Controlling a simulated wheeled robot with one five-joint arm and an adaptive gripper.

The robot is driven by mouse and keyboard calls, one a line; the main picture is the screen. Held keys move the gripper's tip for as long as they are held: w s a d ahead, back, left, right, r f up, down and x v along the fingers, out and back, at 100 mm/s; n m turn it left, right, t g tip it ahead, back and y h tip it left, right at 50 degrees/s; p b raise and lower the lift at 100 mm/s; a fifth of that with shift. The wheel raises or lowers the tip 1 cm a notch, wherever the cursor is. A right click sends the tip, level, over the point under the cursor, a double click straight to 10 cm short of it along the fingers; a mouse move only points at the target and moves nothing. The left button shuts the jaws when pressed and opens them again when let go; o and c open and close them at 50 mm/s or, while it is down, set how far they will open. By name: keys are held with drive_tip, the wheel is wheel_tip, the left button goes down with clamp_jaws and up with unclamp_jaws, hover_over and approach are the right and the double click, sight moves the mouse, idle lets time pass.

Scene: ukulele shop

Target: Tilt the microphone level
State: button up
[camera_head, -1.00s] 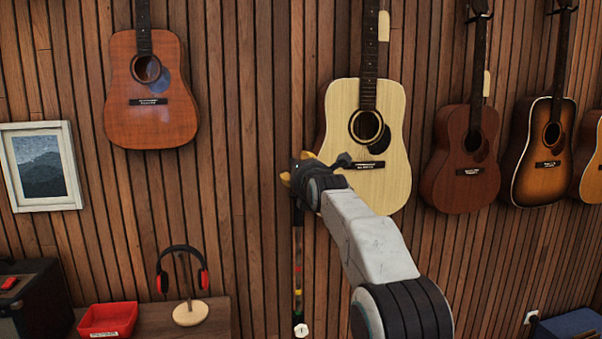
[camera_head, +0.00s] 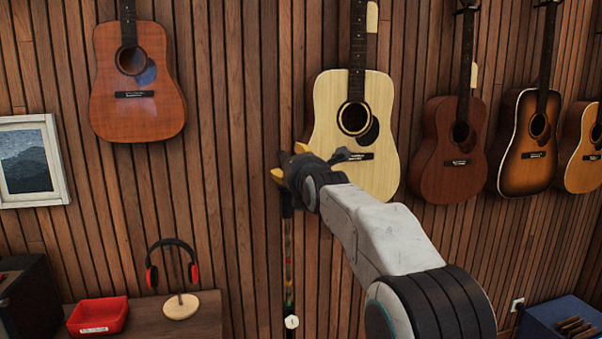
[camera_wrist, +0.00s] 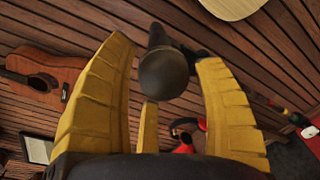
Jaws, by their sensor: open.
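The dark microphone (camera_wrist: 165,72) shows in the wrist view, its round head towards the camera and its body running away behind. It lies between the spread yellow fingers of my gripper (camera_wrist: 163,52), with gaps visible beside it. In the head view my gripper (camera_head: 288,163) is at the top of the thin dark stand pole (camera_head: 289,262), and the microphone is hidden behind the gripper. How far the microphone is tilted I cannot tell. The gripper is open and does not appear to clamp it.
A pale guitar (camera_head: 330,105) hangs on the slatted wall behind my gripper, with other guitars to both sides. Red-and-black headphones (camera_head: 193,272) on a stand and a red tray (camera_head: 97,316) sit on a wooden surface at lower left. A blue crate (camera_head: 541,327) is at lower right.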

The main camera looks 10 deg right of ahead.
drive_tip(key=s, duration=0.6)
drive_tip(key=shift+s+r, duration=0.15)
drive_tip(key=shift+r, duration=0.15)
